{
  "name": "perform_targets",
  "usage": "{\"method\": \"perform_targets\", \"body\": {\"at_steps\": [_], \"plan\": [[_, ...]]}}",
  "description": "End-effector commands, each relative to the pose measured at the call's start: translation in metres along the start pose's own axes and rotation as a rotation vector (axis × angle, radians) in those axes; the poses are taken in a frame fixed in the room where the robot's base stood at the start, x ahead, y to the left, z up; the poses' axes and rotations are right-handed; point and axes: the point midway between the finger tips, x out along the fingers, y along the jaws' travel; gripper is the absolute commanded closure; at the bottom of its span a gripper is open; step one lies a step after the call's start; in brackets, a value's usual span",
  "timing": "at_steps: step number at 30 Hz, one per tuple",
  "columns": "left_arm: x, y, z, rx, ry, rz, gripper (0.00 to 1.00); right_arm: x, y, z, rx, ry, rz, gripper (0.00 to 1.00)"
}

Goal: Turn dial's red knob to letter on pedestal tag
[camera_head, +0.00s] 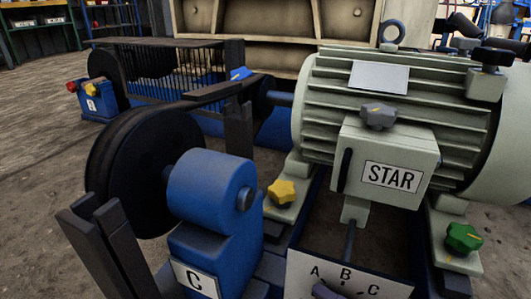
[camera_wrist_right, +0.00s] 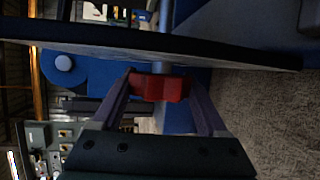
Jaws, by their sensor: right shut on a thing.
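The white dial panel (camera_head: 347,277) stands at the bottom centre of the head view, with the letters A, B and C along its top. The pedestal tag (camera_head: 195,280) on the blue pedestal (camera_head: 212,240) reads C. In the right wrist view the red knob (camera_wrist_right: 160,87) sits between the fingertips of my right gripper (camera_wrist_right: 158,80), which is shut on it. The knob is below the head view's lower edge, so its pointing cannot be read. A purple-grey piece (camera_head: 325,291) at the panel's lower part looks like my right fingertip. My left gripper is not in view.
A grey motor (camera_head: 400,110) with a STAR box (camera_head: 385,165) stands behind the dial. Yellow (camera_head: 282,192) and green (camera_head: 463,238) knobs flank it. A dark flywheel (camera_head: 140,160) and posts stand left. Bare floor (camera_wrist_right: 270,110) shows in the right wrist view.

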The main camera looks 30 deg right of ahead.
Motion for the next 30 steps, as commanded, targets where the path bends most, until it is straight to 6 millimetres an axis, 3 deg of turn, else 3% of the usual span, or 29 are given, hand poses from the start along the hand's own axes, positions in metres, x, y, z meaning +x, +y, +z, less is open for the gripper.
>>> {"method": "perform_targets", "body": {"at_steps": [7, 16, 30], "plan": [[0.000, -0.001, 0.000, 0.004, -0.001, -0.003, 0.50, -0.001, -0.001, 0.000, 0.002, -0.001, -0.004, 0.00], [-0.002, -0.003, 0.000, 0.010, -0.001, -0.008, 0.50, -0.006, 0.000, 0.000, 0.002, 0.000, -0.002, 0.00], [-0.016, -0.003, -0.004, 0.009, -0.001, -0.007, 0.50, -0.089, 0.000, 0.000, 0.002, -0.001, -0.005, 0.00]]}}
